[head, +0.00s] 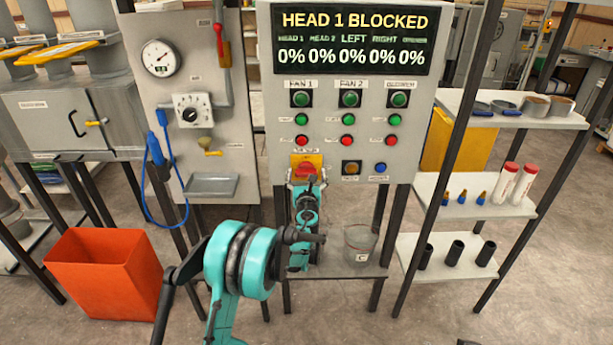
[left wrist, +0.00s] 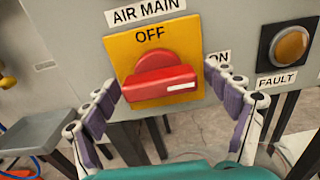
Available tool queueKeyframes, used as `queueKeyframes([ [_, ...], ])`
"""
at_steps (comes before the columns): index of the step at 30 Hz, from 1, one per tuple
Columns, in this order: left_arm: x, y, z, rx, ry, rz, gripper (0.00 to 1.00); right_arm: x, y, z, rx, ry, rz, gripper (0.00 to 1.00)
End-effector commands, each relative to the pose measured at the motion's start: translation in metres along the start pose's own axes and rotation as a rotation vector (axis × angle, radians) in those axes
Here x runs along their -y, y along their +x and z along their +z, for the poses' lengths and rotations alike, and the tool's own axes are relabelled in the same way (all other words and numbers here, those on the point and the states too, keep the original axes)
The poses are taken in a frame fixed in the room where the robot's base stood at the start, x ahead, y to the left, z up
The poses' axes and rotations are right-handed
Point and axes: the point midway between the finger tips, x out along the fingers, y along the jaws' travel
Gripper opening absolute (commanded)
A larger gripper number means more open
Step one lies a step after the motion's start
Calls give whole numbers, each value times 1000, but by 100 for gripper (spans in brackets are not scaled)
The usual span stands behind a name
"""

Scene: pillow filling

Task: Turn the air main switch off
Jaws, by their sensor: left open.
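The air main switch is a red rotary knob (left wrist: 160,84) on a yellow plate (left wrist: 124,48) labelled AIR MAIN, with OFF above and ON at the right. Its handle lies nearly level, with its white mark at the right, toward ON. In the head view the yellow plate (head: 306,160) is low on the grey control panel. My left gripper (head: 305,184) is open in front of the switch. In the left wrist view its purple-padded fingers stand on either side of the handle, with no clear contact.
The panel display (head: 352,40) reads HEAD 1 BLOCKED. Green and red buttons sit above the switch; the amber FAULT button (left wrist: 290,45) is to its right. A clear container (head: 359,243) stands on the low shelf. An orange bin (head: 103,275) and a metal rack (head: 480,195) flank the panel.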

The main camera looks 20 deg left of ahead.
Motion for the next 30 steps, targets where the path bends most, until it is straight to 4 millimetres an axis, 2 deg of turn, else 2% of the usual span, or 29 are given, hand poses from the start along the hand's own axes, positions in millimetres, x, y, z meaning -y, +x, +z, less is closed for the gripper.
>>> queueKeyframes([
  [5, 0, 0, 0, 0, -1, 0, 86, 0, 0, 0, 0, 0, 0, 40],
  [6, 0, 0, 0, 0, -1, 0, 84, 0, 0, 0, 0, 0, 0, 40],
  [11, 0, 0, 0, 0, -1, 1, 41, 0, 0, 0, 0, 0, 0, 40],
  [12, 0, 0, 0, 0, -1, 1, 36, 0, 0, 0, 0, 0, 0, 40],
  [22, 0, 0, 0, 0, -26, 1, 36, 0, 0, 0, 0, 0, 0, 40],
  [30, 0, 0, 0, 0, -168, 1, 36, 0, 2, 1, 0, 0, 0, 40],
])
